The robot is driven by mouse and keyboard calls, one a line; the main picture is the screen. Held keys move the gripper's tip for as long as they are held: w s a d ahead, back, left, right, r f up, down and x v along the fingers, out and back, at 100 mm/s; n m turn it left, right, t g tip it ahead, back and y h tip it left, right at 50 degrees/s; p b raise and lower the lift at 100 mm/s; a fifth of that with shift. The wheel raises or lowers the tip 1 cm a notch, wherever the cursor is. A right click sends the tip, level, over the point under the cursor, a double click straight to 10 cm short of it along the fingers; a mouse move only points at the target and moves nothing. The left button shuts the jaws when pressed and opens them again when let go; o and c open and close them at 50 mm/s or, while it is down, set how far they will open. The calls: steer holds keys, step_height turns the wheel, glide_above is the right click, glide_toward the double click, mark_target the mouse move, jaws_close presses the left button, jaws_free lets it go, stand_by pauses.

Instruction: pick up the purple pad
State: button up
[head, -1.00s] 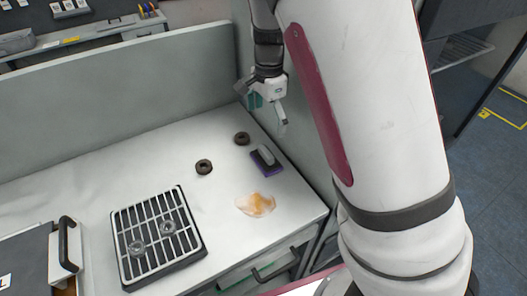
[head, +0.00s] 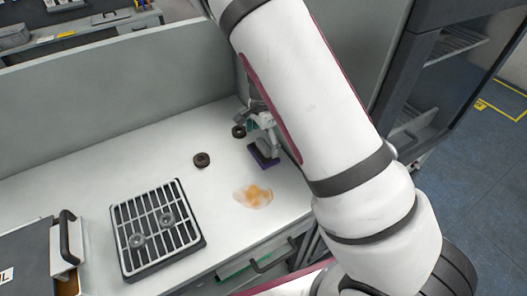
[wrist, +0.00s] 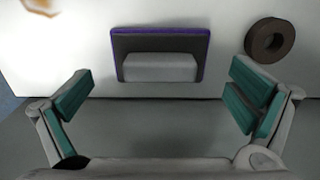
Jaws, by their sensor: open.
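The purple pad (head: 261,157) lies on the white counter near its right end; it has a purple edge, a dark grey body and a light grey block on top. In the wrist view the pad (wrist: 160,44) sits ahead of and between the fingers, with clear space to each side. My gripper (wrist: 162,100) is open and empty, its teal finger pads wide apart. In the head view my gripper (head: 262,134) is low over the pad and partly covers it. I cannot tell the exact height between them.
One dark ring (head: 238,131) lies close behind the pad, and another dark ring (head: 201,160) lies to its left. An orange-white stain (head: 253,196) is in front. A black rack (head: 158,228) stands at left. A grey partition (head: 120,95) borders the counter's back.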

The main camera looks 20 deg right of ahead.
steer(key=shift+f, duration=1.15)
steer(key=c, duration=1.7)
steer(key=shift+r, duration=0.15)
steer(key=shift+r, duration=0.6)
step_height(320, 180, up, 2)
steer(key=shift+r, duration=0.2)
steer(key=s+a, duration=0.1)
steer(key=s, duration=0.4)
steer(key=s+a, duration=0.1)
steer(key=s, duration=0.4)
steer(key=s+a+r, duration=0.1)
steer(key=s+a, duration=0.1)
steer(key=s, duration=0.3)
steer(key=shift+s+r, duration=0.1)
steer(key=shift+s, duration=0.15)
